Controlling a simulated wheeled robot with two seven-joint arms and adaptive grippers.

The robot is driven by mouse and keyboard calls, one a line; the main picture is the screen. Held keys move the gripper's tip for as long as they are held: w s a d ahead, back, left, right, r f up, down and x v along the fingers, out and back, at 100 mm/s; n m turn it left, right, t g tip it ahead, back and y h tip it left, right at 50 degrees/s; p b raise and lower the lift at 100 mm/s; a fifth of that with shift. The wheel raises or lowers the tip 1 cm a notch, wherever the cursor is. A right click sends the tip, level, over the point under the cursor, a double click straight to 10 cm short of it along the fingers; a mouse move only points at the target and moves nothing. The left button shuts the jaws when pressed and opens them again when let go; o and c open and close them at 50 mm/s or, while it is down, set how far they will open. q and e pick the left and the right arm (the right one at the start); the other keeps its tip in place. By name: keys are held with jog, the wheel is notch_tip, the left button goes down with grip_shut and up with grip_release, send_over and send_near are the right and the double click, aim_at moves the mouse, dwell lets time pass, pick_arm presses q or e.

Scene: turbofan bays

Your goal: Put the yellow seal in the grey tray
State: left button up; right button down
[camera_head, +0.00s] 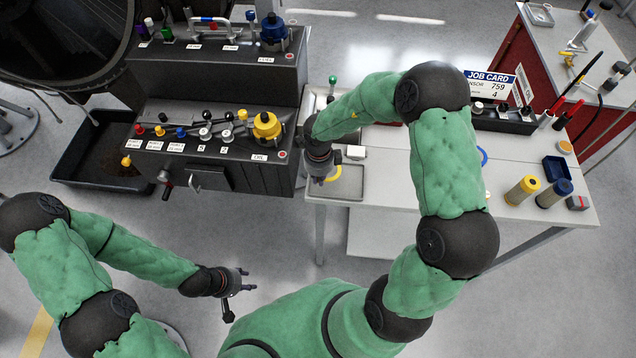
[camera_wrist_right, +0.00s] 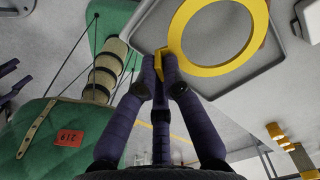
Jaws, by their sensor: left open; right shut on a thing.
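The yellow seal (camera_wrist_right: 212,70) is a flat ring. My right gripper (camera_wrist_right: 165,65) is shut on its edge in the right wrist view. I cannot tell whether the seal touches the tray floor. My left gripper (camera_head: 240,283) is open and empty, low over the floor.
A dark control console (camera_head: 215,172) with levers and knobs stands left of the table. A small white block (camera_head: 356,152) lies behind the tray. Yellow (camera_head: 522,190) and blue (camera_head: 554,193) cylinders stand at the table's right. The table's middle is partly hidden by my right arm.

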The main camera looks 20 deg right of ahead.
jog(key=shift+w+f, duration=0.25)
jog(key=shift+f, duration=0.25)
notch_tip(320, 180, down, 3)
jog(key=shift+r+b, duration=0.1)
jog(key=shift+b, duration=0.45)
jog(key=c, duration=1.7)
grip_release()
jog(key=shift+o, duration=0.2)
notch_tip(320, 180, up, 12)
jog(key=p, duration=0.2)
jog(key=shift+p, duration=0.4)
